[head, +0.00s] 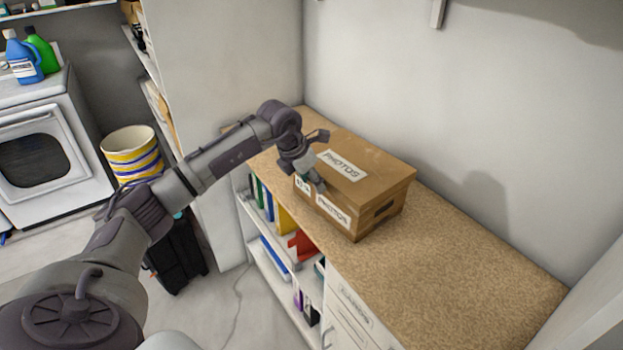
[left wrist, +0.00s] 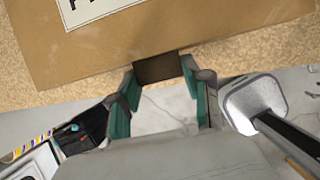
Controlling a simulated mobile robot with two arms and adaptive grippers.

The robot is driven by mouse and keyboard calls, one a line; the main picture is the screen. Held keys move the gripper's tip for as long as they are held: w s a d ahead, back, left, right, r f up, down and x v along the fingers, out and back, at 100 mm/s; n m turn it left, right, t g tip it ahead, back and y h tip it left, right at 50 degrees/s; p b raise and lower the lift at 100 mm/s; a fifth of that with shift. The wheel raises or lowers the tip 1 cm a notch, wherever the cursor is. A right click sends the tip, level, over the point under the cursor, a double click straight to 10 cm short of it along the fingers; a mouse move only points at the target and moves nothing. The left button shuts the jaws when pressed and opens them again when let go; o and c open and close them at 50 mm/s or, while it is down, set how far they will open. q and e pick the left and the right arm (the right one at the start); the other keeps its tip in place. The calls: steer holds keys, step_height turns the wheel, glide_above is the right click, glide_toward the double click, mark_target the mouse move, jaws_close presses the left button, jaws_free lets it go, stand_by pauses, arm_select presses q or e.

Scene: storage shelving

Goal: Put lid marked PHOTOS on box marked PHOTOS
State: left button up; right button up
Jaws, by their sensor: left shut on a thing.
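The brown lid marked PHOTOS (head: 383,168) lies over the top of the brown box marked PHOTOS (head: 366,225) on the counter. The lid looks roughly lined up with the box; whether it is fully seated I cannot tell. My left gripper (head: 313,163) is at the lid's left edge, shut on it. In the left wrist view the lid (left wrist: 130,45) fills the top with part of its white label. There the left gripper's fingers (left wrist: 157,72) are on either side of a dark brown part at the lid's edge. My right gripper is in neither view.
The speckled counter (head: 450,260) is clear to the right of the box. A wall stands behind it. Shelves with binders (head: 268,205) and drawers (head: 352,315) are below. A striped bin (head: 133,155) and a white washer (head: 45,150) stand at the left.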

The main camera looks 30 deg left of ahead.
arm_select(q)
steer(key=shift+f+b, duration=0.65)
steer(key=shift+f, duration=0.4)
steer(key=o, duration=1.3)
steer(key=shift+c, duration=0.2)
steer(key=shift+r, duration=0.1)
steer(key=v, duration=1.2)
